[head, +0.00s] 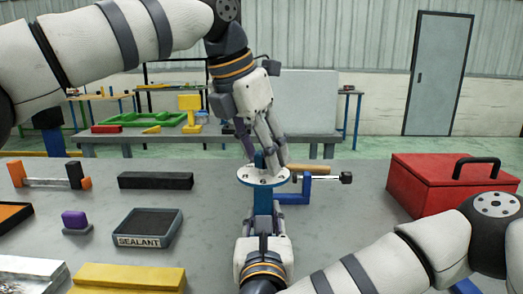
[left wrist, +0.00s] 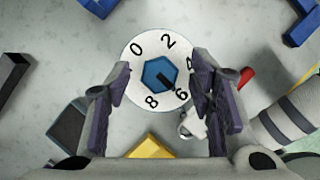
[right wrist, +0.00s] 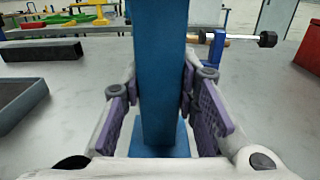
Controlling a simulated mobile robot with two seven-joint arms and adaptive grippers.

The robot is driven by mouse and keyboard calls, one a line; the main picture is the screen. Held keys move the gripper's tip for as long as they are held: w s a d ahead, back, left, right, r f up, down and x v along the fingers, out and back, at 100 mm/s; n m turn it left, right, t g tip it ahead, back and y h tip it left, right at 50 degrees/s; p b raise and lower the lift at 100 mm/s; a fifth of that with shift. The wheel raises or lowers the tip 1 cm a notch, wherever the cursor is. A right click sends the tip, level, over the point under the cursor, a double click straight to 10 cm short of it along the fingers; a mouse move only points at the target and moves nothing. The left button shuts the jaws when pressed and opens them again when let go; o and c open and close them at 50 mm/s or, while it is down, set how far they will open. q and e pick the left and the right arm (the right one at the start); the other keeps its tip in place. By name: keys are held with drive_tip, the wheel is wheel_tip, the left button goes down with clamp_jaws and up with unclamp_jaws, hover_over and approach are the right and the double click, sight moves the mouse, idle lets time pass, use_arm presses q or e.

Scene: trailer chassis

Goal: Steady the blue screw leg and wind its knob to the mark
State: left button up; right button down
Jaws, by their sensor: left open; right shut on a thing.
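The blue screw leg (head: 263,205) stands upright on the table, topped by a white numbered dial (head: 263,176). A blue hexagonal knob (left wrist: 160,75) sits at the dial's centre, and its black pointer line points toward the 6. My left gripper (head: 266,158) is open above the dial. In the left wrist view its fingers stand on either side of the knob, apart from it, and cover parts of the dial's edge. My right gripper (head: 264,238) is shut on the leg's post below the dial; the right wrist view shows its pads (right wrist: 162,100) at both sides of the post.
A blue clamp (head: 305,188) with a black-ended screw lies right of the leg. A red toolbox (head: 449,184) stands at the right. A sealant tray (head: 148,228), a black bar (head: 156,180) and a yellow block (head: 128,278) lie at the left.

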use_arm(q)
drive_tip(key=v, duration=1.2)
drive_tip(key=shift+s, duration=0.1)
use_arm(e)
drive_tip(key=c, duration=1)
unclamp_jaws()
drive_tip(key=shift+o, duration=0.2)
